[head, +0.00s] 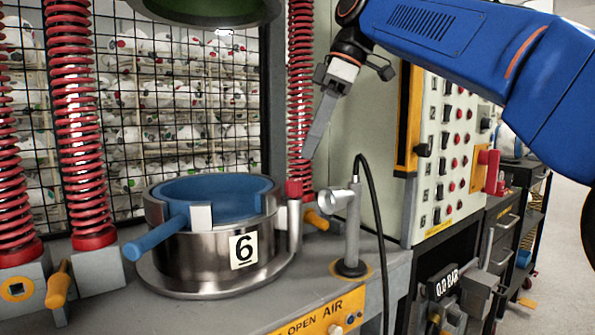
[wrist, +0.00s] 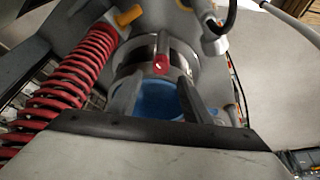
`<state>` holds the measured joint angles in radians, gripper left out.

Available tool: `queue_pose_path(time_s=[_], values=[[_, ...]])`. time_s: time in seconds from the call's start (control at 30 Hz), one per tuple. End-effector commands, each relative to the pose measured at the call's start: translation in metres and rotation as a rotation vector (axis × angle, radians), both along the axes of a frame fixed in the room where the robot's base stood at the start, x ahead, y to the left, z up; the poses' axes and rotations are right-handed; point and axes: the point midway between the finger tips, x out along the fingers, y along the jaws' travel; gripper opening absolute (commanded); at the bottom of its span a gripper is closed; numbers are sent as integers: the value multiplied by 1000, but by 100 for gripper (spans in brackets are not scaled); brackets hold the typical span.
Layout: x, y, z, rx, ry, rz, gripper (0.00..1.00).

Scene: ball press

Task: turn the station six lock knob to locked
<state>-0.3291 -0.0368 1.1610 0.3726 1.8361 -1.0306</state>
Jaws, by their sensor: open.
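The station six mould is a round steel pot (head: 225,245) with a blue lining, a blue handle and a "6" label. A small red knob (head: 294,188), which looks like the lock knob, tops a metal post at the pot's right side. In the wrist view the red knob (wrist: 160,65) shows beyond and between my fingertips, in front of the steel wall. My gripper (head: 308,155) is open and empty. It points down, a little above the red knob and apart from it. Whether the knob stands at locked cannot be read.
Red springs (head: 301,100) stand behind the pot and at the left. A metal nozzle (head: 335,201) on a post with a black hose stands close to the right. A control panel (head: 447,150) is farther right. An orange handle (head: 316,220) sits low behind the knob. A green upper mould (head: 215,12) hangs above.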

Motion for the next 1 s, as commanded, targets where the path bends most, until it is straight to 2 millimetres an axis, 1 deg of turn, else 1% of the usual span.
queue_pose_path(time_s=[0.13,0.33,0.5,0.63,0.9,0.93,0.97,1.0], values=[[-1,6,-15,0,1,1,45],[0,17,-43,-1,2,2,45],[1,24,-58,0,0,0,45],[2,27,-64,0,0,0,45],[2,27,-66,0,0,0,45],[2,27,-66,0,0,0,40],[2,27,-65,0,0,0,33],[2,27,-65,0,0,0,23]])
